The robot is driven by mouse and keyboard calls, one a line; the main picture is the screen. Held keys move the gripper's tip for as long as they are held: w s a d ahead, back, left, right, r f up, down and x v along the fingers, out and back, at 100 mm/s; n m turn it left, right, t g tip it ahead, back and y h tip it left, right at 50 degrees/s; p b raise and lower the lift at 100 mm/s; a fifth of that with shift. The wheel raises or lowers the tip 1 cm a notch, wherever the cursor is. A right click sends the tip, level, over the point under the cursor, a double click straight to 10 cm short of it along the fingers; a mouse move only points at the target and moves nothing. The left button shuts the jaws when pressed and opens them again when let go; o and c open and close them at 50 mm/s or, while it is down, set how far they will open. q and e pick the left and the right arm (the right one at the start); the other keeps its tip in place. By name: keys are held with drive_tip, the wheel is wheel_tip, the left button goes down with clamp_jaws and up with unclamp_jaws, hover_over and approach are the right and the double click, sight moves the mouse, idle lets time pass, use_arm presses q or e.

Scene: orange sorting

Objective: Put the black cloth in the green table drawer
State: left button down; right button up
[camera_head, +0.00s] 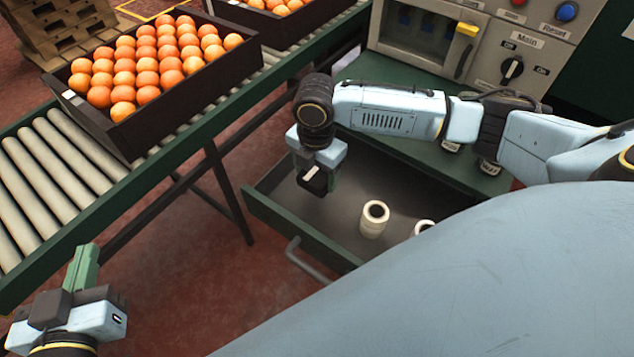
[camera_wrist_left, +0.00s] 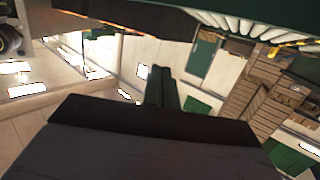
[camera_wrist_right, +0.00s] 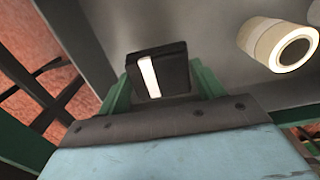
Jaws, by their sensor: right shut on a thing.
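The black cloth (camera_wrist_right: 175,72) is a small folded black block with a white stripe in the right wrist view. My right gripper (camera_wrist_right: 162,84) is shut on it, one green finger on each side. In the head view the cloth (camera_head: 316,184) hangs below my right gripper, over the left part of the open green table drawer (camera_head: 262,208). The cloth looks to be above the drawer floor; the exact gap is hard to tell. My left gripper (camera_head: 84,266) is at the lower left, away from the drawer, empty, its green fingers together; they also show in the left wrist view (camera_wrist_left: 165,90).
Two tape rolls stand in the drawer, one whole in view (camera_head: 374,219) and one (camera_head: 423,227) partly hidden by my body. The drawer handle (camera_head: 305,262) sticks out in front. A crate of oranges (camera_head: 135,128) rests on the roller conveyor (camera_head: 60,165). A control panel (camera_head: 480,45) stands behind.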

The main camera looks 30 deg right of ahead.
sight(316, 184)
drive_tip(key=shift+f, duration=0.5)
wheel_tip(316, 184, down, 3)
drive_tip(key=shift+f+b, duration=0.1)
drive_tip(key=shift+b, duration=1)
drive_tip(key=shift+f, duration=0.15)
use_arm(q)
wheel_tip(316, 184, up, 10)
drive_tip(key=s+d+t+h, duration=0.1)
drive_tip(key=t+h, duration=0.2)
drive_tip(key=t, duration=0.3)
drive_tip(key=shift+s+d+t, duration=0.15)
drive_tip(key=shift+d+t, duration=0.1)
drive_tip(key=shift+t, duration=0.05)
drive_tip(key=shift+f, duration=0.15)
use_arm(e)
drive_tip(key=o, duration=0.6)
drive_tip(key=shift+f, duration=0.15)
drive_tip(key=o, duration=0.5)
drive_tip(key=shift+c, duration=0.2)
use_arm(q)
drive_tip(key=shift+f+y, duration=0.15)
drive_tip(key=shift+y, duration=0.15)
